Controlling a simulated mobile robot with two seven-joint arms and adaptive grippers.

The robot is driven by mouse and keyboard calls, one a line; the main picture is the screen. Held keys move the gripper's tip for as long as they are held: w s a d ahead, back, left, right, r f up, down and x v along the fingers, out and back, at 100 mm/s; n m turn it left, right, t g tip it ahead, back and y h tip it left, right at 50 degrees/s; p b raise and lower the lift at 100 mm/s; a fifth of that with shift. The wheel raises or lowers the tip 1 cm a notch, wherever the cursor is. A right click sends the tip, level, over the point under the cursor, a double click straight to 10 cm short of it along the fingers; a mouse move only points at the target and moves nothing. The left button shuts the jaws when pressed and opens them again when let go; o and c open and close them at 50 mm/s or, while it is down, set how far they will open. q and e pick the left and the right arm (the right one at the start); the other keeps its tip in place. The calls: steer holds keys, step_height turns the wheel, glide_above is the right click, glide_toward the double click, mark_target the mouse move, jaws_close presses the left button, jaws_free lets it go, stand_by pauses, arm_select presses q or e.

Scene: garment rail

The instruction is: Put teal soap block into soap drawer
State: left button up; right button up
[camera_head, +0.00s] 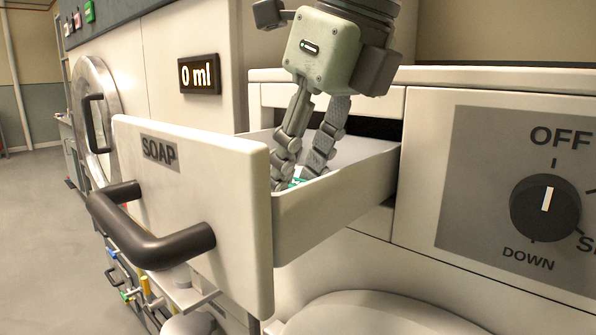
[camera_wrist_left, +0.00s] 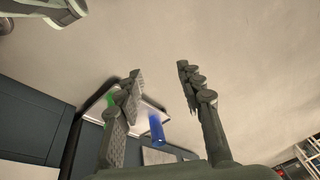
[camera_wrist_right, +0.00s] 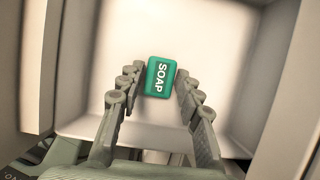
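The soap drawer (camera_head: 335,205) is pulled out, with a SOAP label on its white front panel and a dark handle. My right gripper (camera_head: 302,172) reaches down into it from above. The teal soap block (camera_wrist_right: 160,77), marked SOAP, lies inside the drawer between the right gripper's fingers (camera_wrist_right: 159,72). Narrow gaps show on both sides of the block, so the fingers look open around it. In the head view only a bit of teal (camera_head: 296,183) shows behind the fingers. My left gripper (camera_wrist_left: 158,75) is open and empty, and is outside the head view.
A display reading 0 ml (camera_head: 199,74) is on the machine behind the drawer. A dial (camera_head: 545,208) is on the panel at right. A round door (camera_head: 95,105) is at left. The left wrist view shows a blue object (camera_wrist_left: 157,130) beyond the fingers.

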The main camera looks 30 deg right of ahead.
steer(key=shift+o, duration=0.9)
arm_select(q)
steer(key=shift+s+f, duration=0.1)
steer(key=shift+s, duration=0.05)
steer(key=shift+a, duration=0.1)
arm_select(e)
steer(key=shift+r, duration=0.1)
steer(key=shift+v, duration=0.8)
arm_select(q)
steer(key=s+f, duration=0.1)
steer(key=f+p, duration=0.1)
steer(key=f, duration=0.1)
steer(key=shift+s+a+f, duration=0.1)
steer(key=shift+s, duration=0.3)
arm_select(e)
steer(key=v, duration=1)
steer(key=shift+r, duration=0.35)
arm_select(q)
steer(key=shift+w, duration=0.2)
